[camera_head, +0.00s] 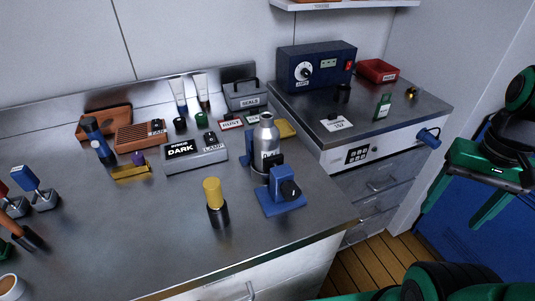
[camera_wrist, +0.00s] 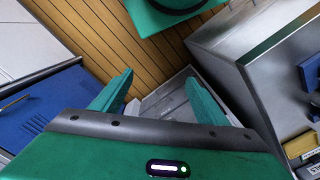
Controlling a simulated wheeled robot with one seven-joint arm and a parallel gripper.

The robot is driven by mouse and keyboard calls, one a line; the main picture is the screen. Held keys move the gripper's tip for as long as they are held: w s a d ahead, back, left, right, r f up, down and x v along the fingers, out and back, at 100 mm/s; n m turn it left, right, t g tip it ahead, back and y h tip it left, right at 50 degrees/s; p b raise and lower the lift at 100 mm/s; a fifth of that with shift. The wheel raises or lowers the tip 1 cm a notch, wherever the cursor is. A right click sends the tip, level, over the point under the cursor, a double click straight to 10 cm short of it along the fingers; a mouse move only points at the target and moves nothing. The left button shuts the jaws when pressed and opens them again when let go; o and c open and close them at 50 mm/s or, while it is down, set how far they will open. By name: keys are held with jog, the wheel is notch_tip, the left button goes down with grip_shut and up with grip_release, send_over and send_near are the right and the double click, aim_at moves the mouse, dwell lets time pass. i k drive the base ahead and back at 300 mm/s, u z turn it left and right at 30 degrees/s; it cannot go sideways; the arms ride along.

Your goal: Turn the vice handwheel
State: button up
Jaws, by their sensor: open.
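A small blue vice (camera_head: 280,202) stands upright on the metal bench top, right of its middle and close to the front edge. Its dark round handwheel (camera_head: 290,190) faces the front right. My gripper (camera_head: 452,220) is at the right of the head view, well apart from the vice, in front of the blue cabinet. Its two green fingers are spread with nothing between them. In the wrist view my gripper (camera_wrist: 160,78) points at the wooden floor and a grey surface. I cannot identify the handwheel in that view.
A metal bottle (camera_head: 266,140) stands right behind the vice, and a yellow-capped bottle (camera_head: 214,203) stands to its left. The DARK LAMP box (camera_head: 196,155) is farther back. A blue fitting (camera_head: 429,137) sticks out from the right-hand counter's front. Open floor (camera_head: 350,272) lies before the drawers.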

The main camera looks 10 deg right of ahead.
aim_at(290, 191)
jog(key=k, duration=1.65)
jog(key=z, duration=0.8)
jog(key=i, duration=0.55)
jog(key=u, duration=0.25)
